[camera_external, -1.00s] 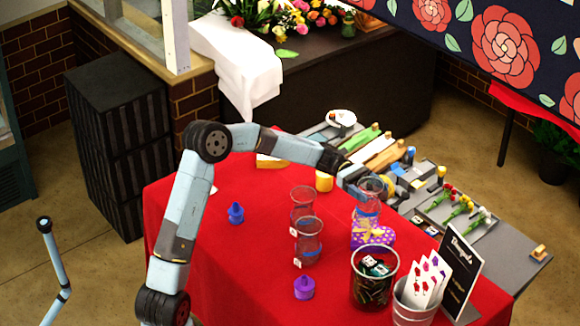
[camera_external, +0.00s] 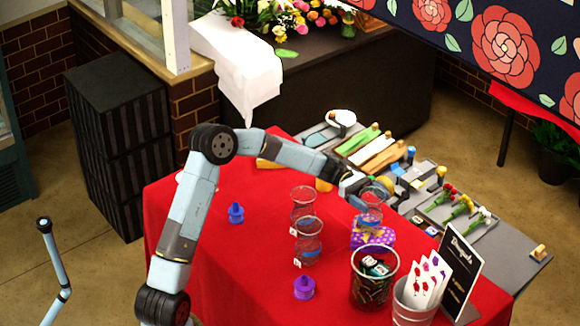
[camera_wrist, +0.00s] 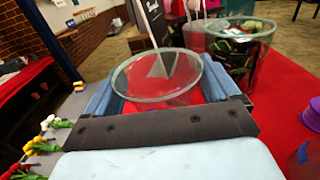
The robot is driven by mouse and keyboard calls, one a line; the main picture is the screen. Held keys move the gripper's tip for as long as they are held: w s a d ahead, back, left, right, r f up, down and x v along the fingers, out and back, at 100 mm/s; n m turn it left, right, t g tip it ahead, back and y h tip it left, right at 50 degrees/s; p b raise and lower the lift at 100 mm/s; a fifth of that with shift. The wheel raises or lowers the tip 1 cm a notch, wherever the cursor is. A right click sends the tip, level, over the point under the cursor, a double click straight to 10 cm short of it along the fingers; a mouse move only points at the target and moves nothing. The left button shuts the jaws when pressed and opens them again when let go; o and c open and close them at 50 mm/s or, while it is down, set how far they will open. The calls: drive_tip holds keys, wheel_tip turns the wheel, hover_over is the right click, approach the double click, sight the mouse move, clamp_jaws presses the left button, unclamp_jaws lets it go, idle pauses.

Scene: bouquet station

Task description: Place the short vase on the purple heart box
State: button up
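The short vase is a clear glass (camera_external: 371,211) in the external view, over the purple heart box (camera_external: 374,238). Its round rim (camera_wrist: 157,74) fills the middle of the wrist view, between the two blue fingers. My gripper (camera_external: 366,190) reaches it from the left and is shut on it. The vase looks upright. Its bottom covers part of the box top, including most of the yellow bow; I cannot tell whether it rests on the box. The box is hidden in the wrist view.
Two other clear vases (camera_external: 303,203) (camera_external: 308,243) stand left of the box. A glass container of dark items (camera_external: 374,290) and a bucket of cards (camera_external: 415,299) stand in front. Tools and flowers lie behind on grey trays.

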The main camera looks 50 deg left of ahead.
drive_tip(key=shift+o, duration=0.8)
drive_tip(key=shift+a+r, duration=0.1)
drive_tip(key=a, duration=1.1)
drive_tip(key=shift+a, duration=0.4)
